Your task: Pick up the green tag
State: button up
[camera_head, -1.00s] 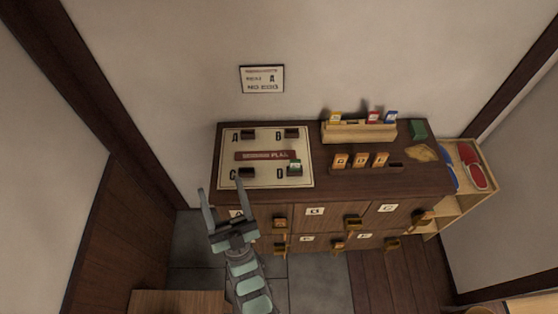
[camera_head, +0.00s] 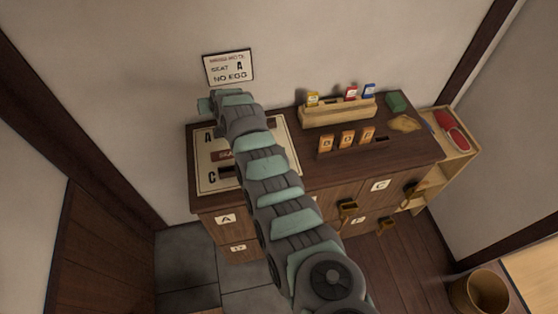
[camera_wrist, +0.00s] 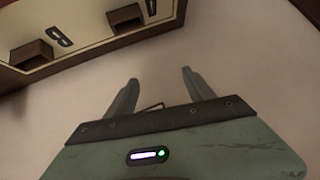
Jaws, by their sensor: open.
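The green tag does not show in either current view; my arm covers the right part of the seating board (camera_head: 203,183) where it stood at D. In the wrist view a board corner (camera_wrist: 85,48) shows with B and part of another letter, each beside a brown slot block. My gripper (camera_wrist: 159,76) is open and empty, with its two fingers apart over a plain pale surface. In the head view my arm hides the fingers.
A wall note (camera_head: 229,68) reading seat A, no egg hangs close behind my arm's end. A wooden rack (camera_head: 338,113) holds yellow, red and blue tags. Three orange tags (camera_head: 347,139) stand in front of it. A green block (camera_head: 397,102) sits at the back right.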

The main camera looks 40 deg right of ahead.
jog(key=s+d+r+g+b, duration=0.1)
jog(key=s+d+g, duration=0.1)
jog(key=s, duration=0.6)
jog(key=s+d+r+g+y+b, duration=0.1)
jog(key=s+d+g, duration=0.2)
jog(key=s, duration=0.5)
jog(key=s+d+g+b, duration=0.1)
jog(key=s+g, duration=0.3)
jog(key=s, duration=0.4)
jog(key=shift+d+r+y, duration=0.3)
jog(key=shift+d+r, duration=0.1)
jog(key=shift+d, duration=0.4)
jog(key=shift+s+f, duration=0.15)
jog(key=shift+s, duration=0.1)
notch_tip(320, 180, down, 10)
jog(key=shift+s+f+p, duration=0.15)
jog(key=shift+f+p, duration=0.05)
jog(key=shift+p, duration=0.25)
jog(key=shift+c, duration=0.5)
grip_shut()
jog(key=shift+r, duration=0.1)
